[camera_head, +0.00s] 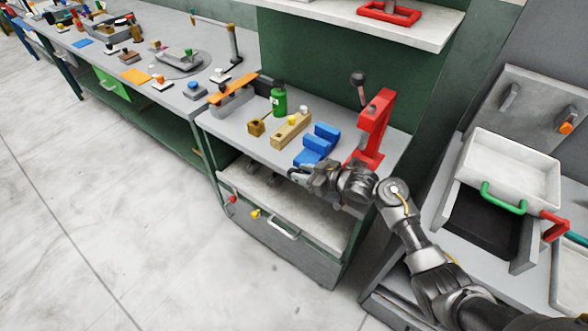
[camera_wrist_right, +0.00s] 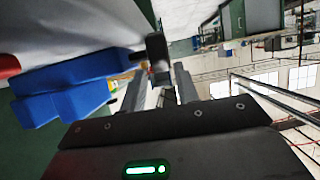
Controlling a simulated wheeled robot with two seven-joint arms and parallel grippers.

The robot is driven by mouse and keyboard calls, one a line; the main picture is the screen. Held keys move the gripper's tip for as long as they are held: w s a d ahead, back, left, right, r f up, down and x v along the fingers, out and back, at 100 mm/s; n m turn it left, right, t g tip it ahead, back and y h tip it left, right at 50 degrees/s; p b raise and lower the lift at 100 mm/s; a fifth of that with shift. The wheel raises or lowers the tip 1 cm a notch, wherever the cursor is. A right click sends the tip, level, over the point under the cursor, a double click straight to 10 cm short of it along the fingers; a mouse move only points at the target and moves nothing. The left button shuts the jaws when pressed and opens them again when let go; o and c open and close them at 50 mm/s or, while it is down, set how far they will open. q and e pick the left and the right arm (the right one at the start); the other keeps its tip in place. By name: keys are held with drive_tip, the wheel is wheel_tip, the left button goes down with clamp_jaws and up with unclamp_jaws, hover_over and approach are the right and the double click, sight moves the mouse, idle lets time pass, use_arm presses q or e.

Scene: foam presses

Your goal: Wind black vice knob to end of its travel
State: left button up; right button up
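The blue vice (camera_head: 317,145) stands on the green bench's grey top, left of a red press (camera_head: 374,128). In the right wrist view the blue vice (camera_wrist_right: 65,88) fills the left side. Its black knob (camera_wrist_right: 157,47) sticks out on a short stem toward the fingertips. My right gripper (camera_head: 297,174) is at the front of the vice by the bench edge. In the wrist view its two grey fingers (camera_wrist_right: 161,76) are apart, with the knob at or just beyond their tips; I cannot tell whether they touch it. In the head view the knob is not clearly seen. My left gripper is out of view.
A wooden block (camera_head: 291,131), a green bottle (camera_head: 279,99) and an orange-topped grey fixture (camera_head: 232,97) stand left of the vice. A drawer (camera_head: 283,233) lies below the bench top. A white tray (camera_head: 510,168) is at right. The floor in front is clear.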

sight(296, 171)
drive_tip(key=x, duration=0.3)
drive_tip(key=shift+s+a+r, duration=0.1)
drive_tip(key=shift+a, duration=0.05)
drive_tip(key=shift+w+a+f, duration=0.2)
drive_tip(key=shift+w, duration=0.05)
drive_tip(key=shift+c, duration=0.3)
